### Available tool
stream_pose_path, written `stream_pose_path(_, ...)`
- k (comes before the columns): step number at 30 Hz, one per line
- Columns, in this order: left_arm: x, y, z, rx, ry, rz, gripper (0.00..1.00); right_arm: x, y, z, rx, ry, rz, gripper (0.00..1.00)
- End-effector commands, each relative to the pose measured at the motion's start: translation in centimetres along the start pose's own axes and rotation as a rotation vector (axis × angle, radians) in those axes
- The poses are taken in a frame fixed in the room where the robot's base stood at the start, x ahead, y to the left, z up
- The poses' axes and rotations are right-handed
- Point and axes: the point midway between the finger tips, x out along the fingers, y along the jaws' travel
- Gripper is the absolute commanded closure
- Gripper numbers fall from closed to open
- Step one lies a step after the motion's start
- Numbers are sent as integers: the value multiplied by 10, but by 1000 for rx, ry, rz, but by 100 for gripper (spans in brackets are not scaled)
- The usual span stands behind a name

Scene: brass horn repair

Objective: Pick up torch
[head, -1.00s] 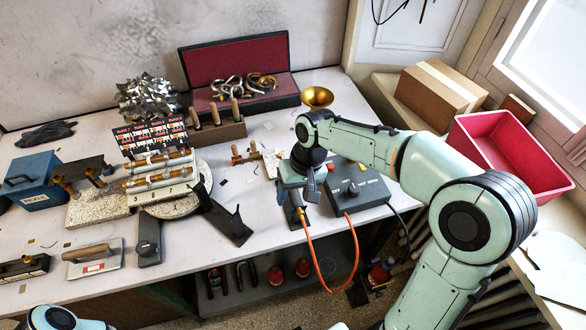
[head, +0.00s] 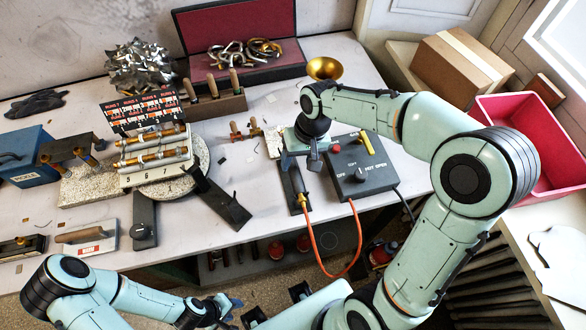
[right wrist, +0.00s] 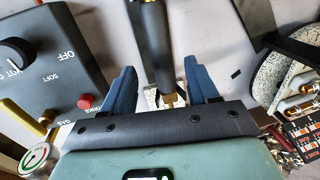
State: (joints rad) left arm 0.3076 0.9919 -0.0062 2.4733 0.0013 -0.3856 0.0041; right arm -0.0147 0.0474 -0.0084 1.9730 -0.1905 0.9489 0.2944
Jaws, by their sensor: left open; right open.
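The torch (head: 297,186) has a black handle with a brass fitting, and an orange hose runs from its near end. It lies at the front edge of the bench, left of the grey control box. My right gripper (head: 308,158) is over its far part and hides that end. In the right wrist view the black handle (right wrist: 152,45) runs between the two blue fingers of my open right gripper (right wrist: 160,88), with a gap on both sides. My left gripper (head: 230,304) is open and empty, low in front of the bench.
The control box (head: 358,172) with knob, red button and yellow lever stands close right of the torch. A dark angled stand (head: 225,205) is to the left. A brass bell (head: 324,68) stands behind my right gripper. The orange hose (head: 325,272) hangs off the front edge.

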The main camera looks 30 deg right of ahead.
Motion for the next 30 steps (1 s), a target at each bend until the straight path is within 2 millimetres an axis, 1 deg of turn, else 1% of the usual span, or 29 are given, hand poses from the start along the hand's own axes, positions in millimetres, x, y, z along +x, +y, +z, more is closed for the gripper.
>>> stream_pose_path(5, 0, 0, 0, 1, 0, 0, 57, 13, -1, -1, 0, -2, 0, 41)
stream_pose_path(9, -1, 1, -1, 1, 1, 1, 57, 35, -2, -4, 1, -4, 0, 41)
stream_pose_path(13, 0, 0, 0, 1, 0, 0, 57, 51, -2, -4, 2, -2, 0, 41)
stream_pose_path(16, 1, 0, 0, 0, 0, 0, 57, 56, -2, -4, 2, 0, 0, 41)
stream_pose_path(22, 1, 0, 0, 0, 0, 0, 57, 56, -2, -4, 1, 1, 0, 41)
stream_pose_path(23, 0, 0, 0, 1, 0, 0, 57, 56, -2, -4, 1, 1, -1, 47)
stream_pose_path(24, 0, 0, 0, 1, 0, 0, 57, 56, -2, -4, 1, 1, -1, 60)
stream_pose_path(26, 0, 0, 0, 0, 0, 0, 57, 56, -2, -4, 1, 1, -1, 80)
stream_pose_path(27, 0, 0, 0, 0, 0, 0, 57, 56, -2, -4, 1, 1, -1, 93)
stream_pose_path(30, 0, 0, 0, 0, 0, 0, 57, 55, -3, -5, 1, 3, -1, 94)
